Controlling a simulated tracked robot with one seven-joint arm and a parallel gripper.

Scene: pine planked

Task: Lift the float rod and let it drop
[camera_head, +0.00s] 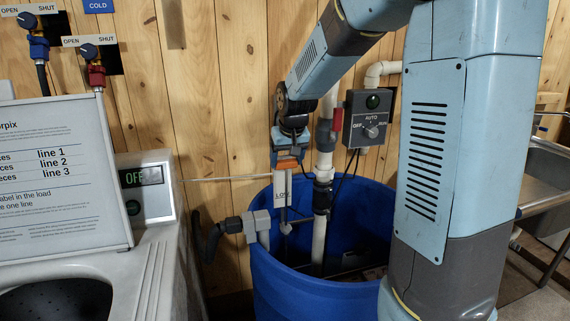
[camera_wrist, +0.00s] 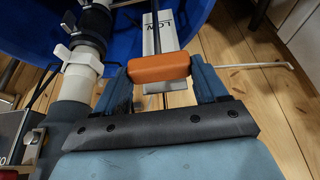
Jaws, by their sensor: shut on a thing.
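My gripper (camera_wrist: 159,73) is shut on an orange grip (camera_wrist: 160,67), with one blue finger at each end of it in the wrist view. The grip also shows in the head view (camera_head: 288,162), above the blue tub. It appears to belong to the float rod (camera_wrist: 156,22), a thin rod running down into the tub past a white plate marked LOW (camera_head: 282,185). A small grey piece (camera_head: 286,228) shows low on the rod inside the tub. The float itself cannot be made out clearly.
The blue tub (camera_head: 268,270) holds white pipework (camera_head: 320,235) right of the rod. A control box (camera_head: 370,118) with an OFF/AUTO/RUN knob and dark green lamp hangs on the wall. A washer (camera_head: 150,195) with a sign stands left; a metal sink (camera_head: 545,165) is right.

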